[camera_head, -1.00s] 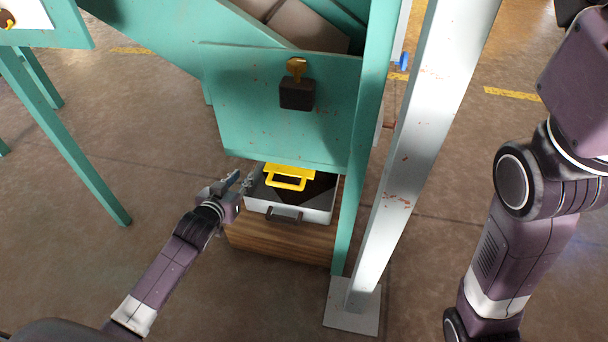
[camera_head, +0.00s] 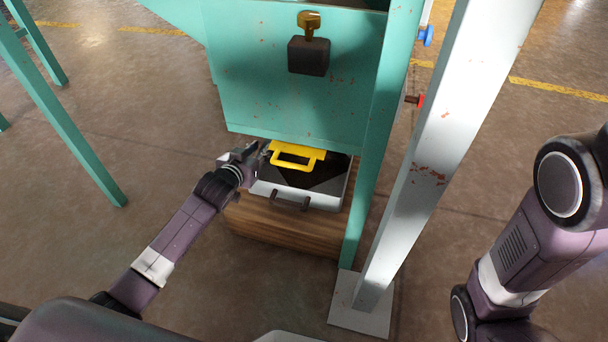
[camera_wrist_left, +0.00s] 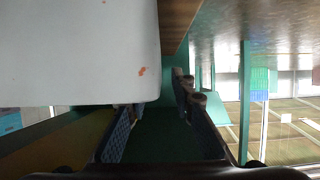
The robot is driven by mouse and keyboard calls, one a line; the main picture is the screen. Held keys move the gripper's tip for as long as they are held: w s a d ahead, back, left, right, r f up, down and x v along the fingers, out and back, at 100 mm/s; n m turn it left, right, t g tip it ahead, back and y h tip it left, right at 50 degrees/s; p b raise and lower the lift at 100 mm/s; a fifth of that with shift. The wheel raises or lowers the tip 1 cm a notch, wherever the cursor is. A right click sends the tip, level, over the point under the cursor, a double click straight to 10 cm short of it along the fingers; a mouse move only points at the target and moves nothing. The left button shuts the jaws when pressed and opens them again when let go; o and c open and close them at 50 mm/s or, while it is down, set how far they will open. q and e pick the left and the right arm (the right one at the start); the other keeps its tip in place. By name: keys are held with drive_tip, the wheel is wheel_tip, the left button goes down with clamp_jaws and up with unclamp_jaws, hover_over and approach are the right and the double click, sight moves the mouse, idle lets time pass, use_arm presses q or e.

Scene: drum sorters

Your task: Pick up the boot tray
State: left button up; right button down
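The boot tray, a white open tray with a dark inside (camera_head: 328,203), sits on a wooden block (camera_head: 285,231) under the teal chute. A dark handle (camera_head: 290,201) is on its front wall. A yellow handle (camera_head: 297,158) overlaps its back part in view. My left gripper (camera_head: 257,156) is at the tray's left side, near its back left corner. In the left wrist view, my left gripper (camera_wrist_left: 158,112) is open with nothing between its fingers, and a white wall with an orange mark (camera_wrist_left: 80,50) fills the upper left. Contact cannot be told. My right gripper is out of view.
The teal chute front (camera_head: 280,85) hangs over the tray's back. A teal leg (camera_head: 372,170) stands right of the tray, and a rusty white post (camera_head: 430,150) with a base plate stands beyond it. Floor left of the block is clear.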

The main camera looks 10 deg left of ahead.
use_arm(q)
drive_tip(key=shift+w+f, duration=0.15)
drive_tip(key=shift+w, duration=0.35)
drive_tip(key=shift+c, duration=0.2)
clamp_jaws()
